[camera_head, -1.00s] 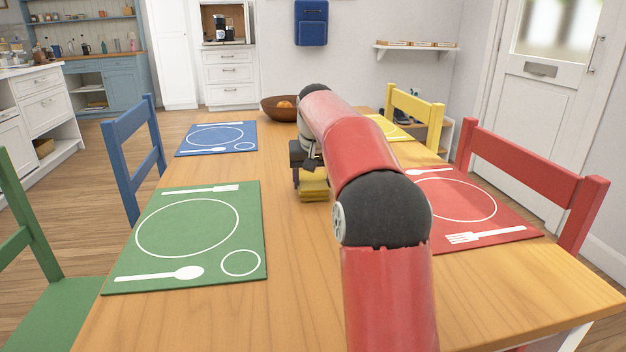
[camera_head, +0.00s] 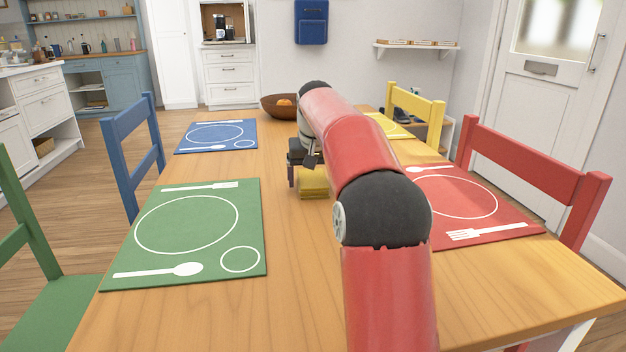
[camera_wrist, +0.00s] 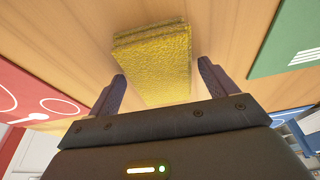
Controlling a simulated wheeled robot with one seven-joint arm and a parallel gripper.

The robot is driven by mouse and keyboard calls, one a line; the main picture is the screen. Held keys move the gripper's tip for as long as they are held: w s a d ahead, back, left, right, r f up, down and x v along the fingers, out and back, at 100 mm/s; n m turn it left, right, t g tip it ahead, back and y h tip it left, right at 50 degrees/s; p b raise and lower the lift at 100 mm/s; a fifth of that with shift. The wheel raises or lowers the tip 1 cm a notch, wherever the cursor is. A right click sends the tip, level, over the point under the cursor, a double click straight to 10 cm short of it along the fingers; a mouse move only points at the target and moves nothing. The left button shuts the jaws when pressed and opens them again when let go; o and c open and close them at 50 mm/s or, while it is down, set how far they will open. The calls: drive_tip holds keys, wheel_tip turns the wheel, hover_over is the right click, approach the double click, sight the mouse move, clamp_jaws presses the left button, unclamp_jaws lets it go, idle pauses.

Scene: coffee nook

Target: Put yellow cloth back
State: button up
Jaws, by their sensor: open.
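The yellow cloth (camera_head: 313,184) is a folded, thick pad lying on the wooden table between the green and red placemats. My arm partly hides it in the head view. In the wrist view the cloth (camera_wrist: 155,62) lies in front of my gripper (camera_wrist: 162,82), its near end between the two fingertips. The fingers are open, with a gap on each side of the cloth. A yellow placemat (camera_head: 389,128) lies at the far right of the table, partly behind my arm.
A green placemat (camera_head: 190,218) lies at the left, a blue placemat (camera_head: 216,134) at the far left, and a red placemat (camera_head: 500,215) at the right. A brown bowl (camera_head: 277,107) stands at the table's far end. Chairs surround the table.

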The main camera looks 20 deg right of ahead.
sight(315, 183)
drive_tip(key=p+v, duration=0.1)
drive_tip(key=v, duration=0.6)
drive_tip(key=shift+d+r, duration=0.1)
drive_tip(key=shift+r, duration=0.3)
